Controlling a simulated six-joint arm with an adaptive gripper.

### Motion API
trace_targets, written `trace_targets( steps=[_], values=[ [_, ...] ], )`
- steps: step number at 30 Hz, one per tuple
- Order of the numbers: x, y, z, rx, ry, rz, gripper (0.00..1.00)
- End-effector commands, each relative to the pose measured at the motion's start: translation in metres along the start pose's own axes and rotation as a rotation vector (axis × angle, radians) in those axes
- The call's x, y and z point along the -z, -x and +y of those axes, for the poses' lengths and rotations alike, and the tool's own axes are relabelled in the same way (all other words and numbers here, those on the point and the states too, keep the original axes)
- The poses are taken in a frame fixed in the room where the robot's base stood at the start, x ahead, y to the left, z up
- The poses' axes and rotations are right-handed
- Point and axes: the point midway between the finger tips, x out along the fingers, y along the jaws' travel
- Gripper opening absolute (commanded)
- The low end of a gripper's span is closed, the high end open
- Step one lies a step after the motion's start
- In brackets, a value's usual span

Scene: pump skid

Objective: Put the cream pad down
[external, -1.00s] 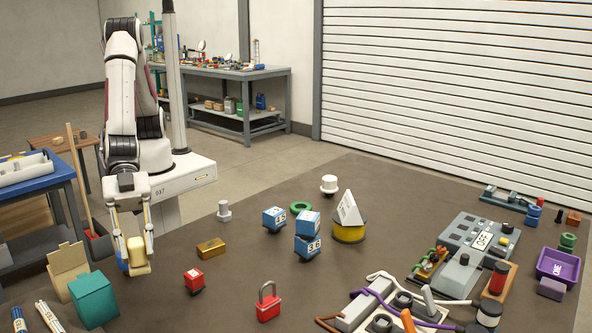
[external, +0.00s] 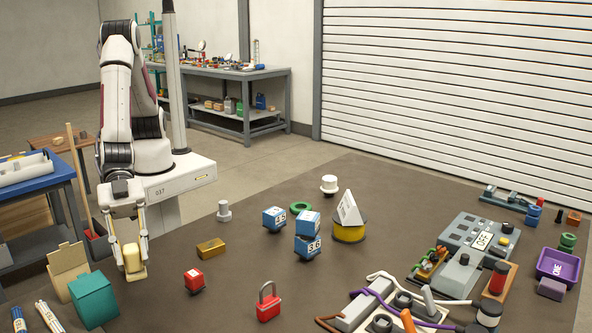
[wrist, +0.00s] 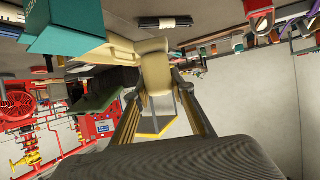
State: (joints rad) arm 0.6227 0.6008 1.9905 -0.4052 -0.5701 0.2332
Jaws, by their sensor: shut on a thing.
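The cream pad (external: 134,259) is a small pale block between the fingertips of my gripper (external: 131,262), at the left edge of the brown table in the external view. My gripper points down and is shut on the pad. The pad also shows in the wrist view (wrist: 154,65), between the two fingers. It is just behind the teal box and left of the gold block. I cannot tell whether its underside touches the table top.
A teal box (external: 93,299) and an open tan carton (external: 66,268) stand close in front. Markers (external: 49,316) lie at the near left. Bare table (external: 165,280) shows right of the pad.

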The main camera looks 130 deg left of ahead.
Motion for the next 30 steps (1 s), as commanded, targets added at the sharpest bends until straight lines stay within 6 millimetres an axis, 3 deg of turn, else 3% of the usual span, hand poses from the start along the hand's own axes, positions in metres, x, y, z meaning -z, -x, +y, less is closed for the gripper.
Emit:
trace_targets(
  steps=[16,30],
  values=[
    [-0.049,-0.025,0.000,0.001,-0.001,-0.003,0.03],
    [-0.055,-0.028,0.000,0.000,0.000,0.000,0.03]
  ],
)
